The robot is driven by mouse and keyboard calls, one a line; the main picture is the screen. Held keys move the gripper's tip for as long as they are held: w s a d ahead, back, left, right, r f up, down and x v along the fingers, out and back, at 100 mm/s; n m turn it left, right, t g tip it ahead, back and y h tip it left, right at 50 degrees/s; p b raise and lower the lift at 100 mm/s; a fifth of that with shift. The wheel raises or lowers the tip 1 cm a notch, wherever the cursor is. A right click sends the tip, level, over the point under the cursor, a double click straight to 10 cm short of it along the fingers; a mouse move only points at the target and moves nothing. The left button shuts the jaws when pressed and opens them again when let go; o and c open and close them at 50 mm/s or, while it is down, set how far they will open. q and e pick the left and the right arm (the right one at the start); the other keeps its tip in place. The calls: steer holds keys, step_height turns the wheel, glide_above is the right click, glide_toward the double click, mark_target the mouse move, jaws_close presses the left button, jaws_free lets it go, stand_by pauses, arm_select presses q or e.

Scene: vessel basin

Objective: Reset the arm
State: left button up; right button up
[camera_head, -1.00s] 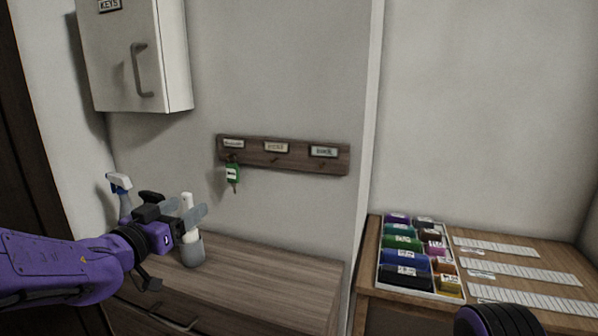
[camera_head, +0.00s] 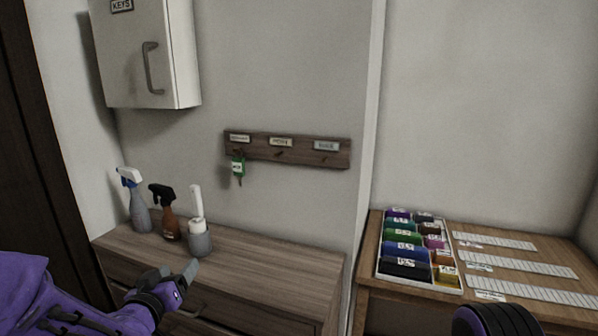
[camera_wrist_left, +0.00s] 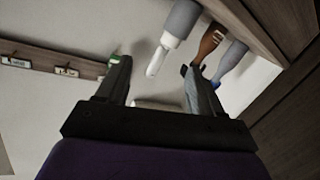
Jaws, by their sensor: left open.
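My left arm is purple and comes in from the lower left of the head view. In the head view a black round part of my own body shows at the bottom right, but no right gripper fingers show.
A dresser (camera_head: 270,265) holds a blue-white spray bottle (camera_head: 138,208), a brown spray bottle (camera_head: 165,218) and a grey holder with a white brush (camera_head: 199,238). A key rack (camera_head: 300,152) with a green-tagged key (camera_head: 238,166) and a cabinet (camera_head: 140,60) hang above. A desk (camera_head: 370,270) bears a tray (camera_head: 378,268).

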arm_select(q)
steer(key=s+a+f+n+g+y, duration=0.1)
steer(key=s+f+g, duration=0.1)
steer(key=s+f, duration=0.45)
steer(key=s+a+f+n+g+y, duration=0.1)
steer(key=s+f+g, duration=0.15)
steer(key=f, duration=0.75)
steer(key=s+a+f+n+g+y, duration=0.1)
steer(key=s+f+g, duration=0.1)
steer(key=s+f, duration=0.45)
steer(key=s+f+g, duration=0.3)
steer(key=s+f, duration=0.4)
steer(key=s, duration=0.3)
steer(key=s+f+g+y, duration=0.1)
steer(key=s+f+g, duration=0.2)
steer(key=s+f, duration=0.4)
steer(key=s, duration=0.3)
steer(key=shift+s+a+f+n+g, duration=0.15)
steer(key=shift+s+a+n+g, duration=0.15)
steer(key=shift+n+g, duration=0.1)
steer(key=shift+w, duration=0.1)
